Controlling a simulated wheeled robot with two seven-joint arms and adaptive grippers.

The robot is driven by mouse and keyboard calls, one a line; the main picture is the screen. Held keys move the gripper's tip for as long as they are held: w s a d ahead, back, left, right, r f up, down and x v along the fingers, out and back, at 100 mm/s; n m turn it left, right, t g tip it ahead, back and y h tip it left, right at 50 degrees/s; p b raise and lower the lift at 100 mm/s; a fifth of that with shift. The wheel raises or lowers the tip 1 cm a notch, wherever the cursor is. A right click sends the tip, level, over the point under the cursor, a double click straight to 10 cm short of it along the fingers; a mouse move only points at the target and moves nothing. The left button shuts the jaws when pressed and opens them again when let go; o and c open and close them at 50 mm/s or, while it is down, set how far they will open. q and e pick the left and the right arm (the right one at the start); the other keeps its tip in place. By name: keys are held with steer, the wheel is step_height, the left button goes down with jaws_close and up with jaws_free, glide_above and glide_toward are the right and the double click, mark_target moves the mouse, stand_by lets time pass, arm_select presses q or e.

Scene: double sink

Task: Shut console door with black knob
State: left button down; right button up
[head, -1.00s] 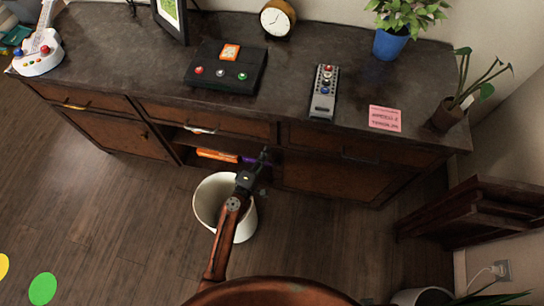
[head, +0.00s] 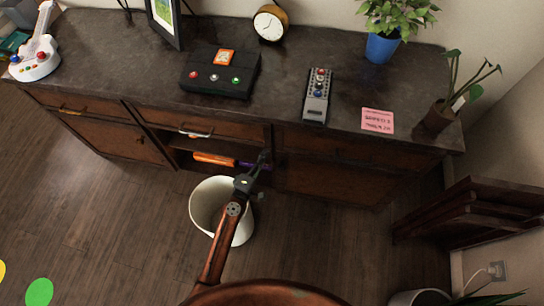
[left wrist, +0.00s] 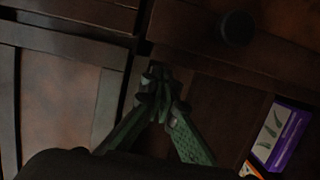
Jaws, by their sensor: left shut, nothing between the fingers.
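The dark wood console (head: 330,183) stands along the wall, with drawers above and compartments below. Its middle lower compartment is open to view. The lower right panel (head: 325,183) looks near flush; I cannot tell whether it is ajar. My left gripper (head: 263,158) is shut and empty at the right side of the open compartment, close to the console front. In the left wrist view its closed fingertips (left wrist: 160,82) lie by a dark wood edge; contact is unclear. A round black knob (left wrist: 236,28) shows above and right of the fingertips there. My right gripper is not in view.
A purple box (left wrist: 283,137) and an orange item (head: 214,158) sit inside the compartment. A white bin (head: 208,205) stands on the floor beneath my left arm. A dark wooden piece (head: 465,210) stands at right. Floor at left is mostly clear.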

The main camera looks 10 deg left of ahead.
arm_select(q)
steer(key=a+v, duration=0.1)
steer(key=v, duration=0.9)
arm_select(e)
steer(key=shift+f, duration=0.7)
arm_select(q)
steer(key=shift+w+a, duration=0.1)
steer(key=shift+w, duration=0.05)
